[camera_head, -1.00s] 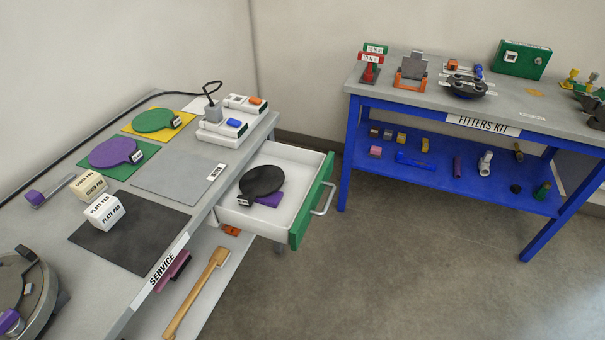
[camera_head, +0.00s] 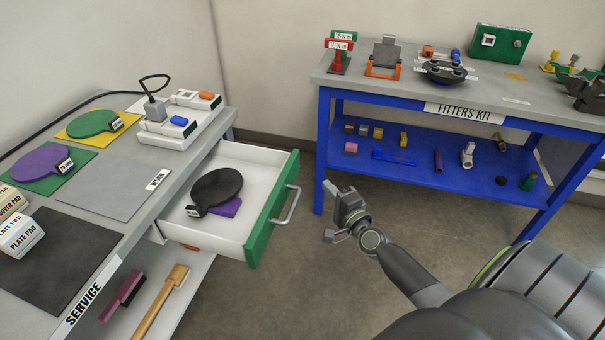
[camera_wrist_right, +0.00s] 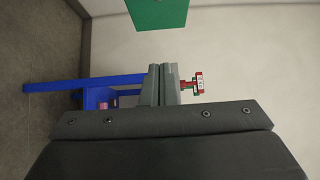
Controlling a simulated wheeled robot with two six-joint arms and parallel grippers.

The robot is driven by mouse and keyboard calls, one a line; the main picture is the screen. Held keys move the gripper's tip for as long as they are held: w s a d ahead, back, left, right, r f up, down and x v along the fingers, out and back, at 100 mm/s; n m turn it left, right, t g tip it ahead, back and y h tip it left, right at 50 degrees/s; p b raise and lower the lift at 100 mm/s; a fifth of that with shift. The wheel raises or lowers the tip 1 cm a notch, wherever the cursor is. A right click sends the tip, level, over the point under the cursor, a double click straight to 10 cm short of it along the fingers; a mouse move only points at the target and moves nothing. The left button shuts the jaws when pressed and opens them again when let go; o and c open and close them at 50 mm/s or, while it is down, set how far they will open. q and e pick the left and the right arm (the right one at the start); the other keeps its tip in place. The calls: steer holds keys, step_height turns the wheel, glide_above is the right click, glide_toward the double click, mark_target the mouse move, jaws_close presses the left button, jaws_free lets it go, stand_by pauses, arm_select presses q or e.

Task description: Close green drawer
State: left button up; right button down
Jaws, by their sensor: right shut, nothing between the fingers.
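The green drawer (camera_head: 272,209) is pulled out from the grey service bench, with a green front and a metal bar handle (camera_head: 287,206). Inside its white tray lie a black round paddle (camera_head: 217,187) and a purple piece (camera_head: 226,207). My right gripper (camera_head: 335,190) is shut and empty, to the right of the drawer front and apart from the handle. In the right wrist view the shut fingers (camera_wrist_right: 161,72) show, with a green panel (camera_wrist_right: 158,12) above them, likely the drawer front. My left gripper is not in view.
The service bench (camera_head: 188,158) on the left carries coloured mats, paddles and pad boxes. Its lower shelf holds a wooden-handled tool (camera_head: 160,302). The blue fitters kit table (camera_head: 322,150) stands behind my right gripper. Open floor lies between bench and table.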

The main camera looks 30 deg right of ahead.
glide_toward(298, 166)
steer(key=w+d, duration=0.3)
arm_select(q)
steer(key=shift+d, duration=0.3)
arm_select(e)
steer(key=w+a, duration=0.2)
steer(key=w, duration=0.1)
steer(key=shift+a+r, duration=0.1)
steer(key=shift+a, duration=0.05)
